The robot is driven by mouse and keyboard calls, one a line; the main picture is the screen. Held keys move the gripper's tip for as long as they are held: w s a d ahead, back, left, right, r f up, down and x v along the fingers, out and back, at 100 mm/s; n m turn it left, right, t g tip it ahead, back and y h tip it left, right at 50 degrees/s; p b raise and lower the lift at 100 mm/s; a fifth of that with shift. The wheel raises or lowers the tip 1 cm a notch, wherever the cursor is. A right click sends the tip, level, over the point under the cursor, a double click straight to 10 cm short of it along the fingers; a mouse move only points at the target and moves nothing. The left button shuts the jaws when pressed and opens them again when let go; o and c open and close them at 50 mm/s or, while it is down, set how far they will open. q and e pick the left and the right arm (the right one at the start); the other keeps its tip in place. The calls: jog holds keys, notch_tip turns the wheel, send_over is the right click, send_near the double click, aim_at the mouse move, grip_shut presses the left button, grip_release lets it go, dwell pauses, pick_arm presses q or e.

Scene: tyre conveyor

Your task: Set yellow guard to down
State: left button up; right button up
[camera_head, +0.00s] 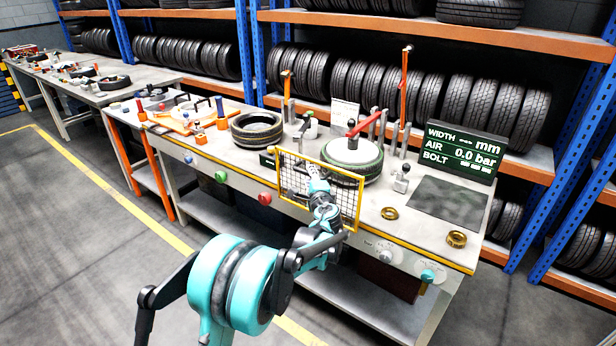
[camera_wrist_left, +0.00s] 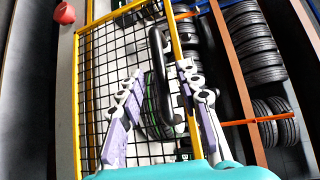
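The yellow guard (camera_head: 343,203) is a yellow-framed black wire mesh panel. It stands upright at the front edge of the bench, before the tyre (camera_head: 352,155) on its round mount. My left gripper (camera_head: 317,186) is in front of the guard, with its arm reaching up from below. In the left wrist view the mesh panel (camera_wrist_left: 98,62) fills the left and middle. A black loop handle (camera_wrist_left: 157,50) shows between the two spread fingers of my left gripper (camera_wrist_left: 163,80). The fingers are apart; I cannot tell whether they touch the handle. My right gripper is not in view.
A green display board (camera_head: 461,150) stands at the bench's right. Gold rings (camera_head: 456,239) and a dark mat (camera_head: 447,204) lie near it. Another tyre (camera_head: 256,129) lies left of the guard. A red button (camera_head: 264,198) is on the bench front. Tyre racks stand behind.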

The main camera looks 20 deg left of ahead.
pick_arm(q)
jog(key=shift+x, duration=1.25)
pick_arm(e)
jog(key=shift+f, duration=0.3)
pick_arm(q)
grip_shut()
jog(key=shift+f, duration=0.1)
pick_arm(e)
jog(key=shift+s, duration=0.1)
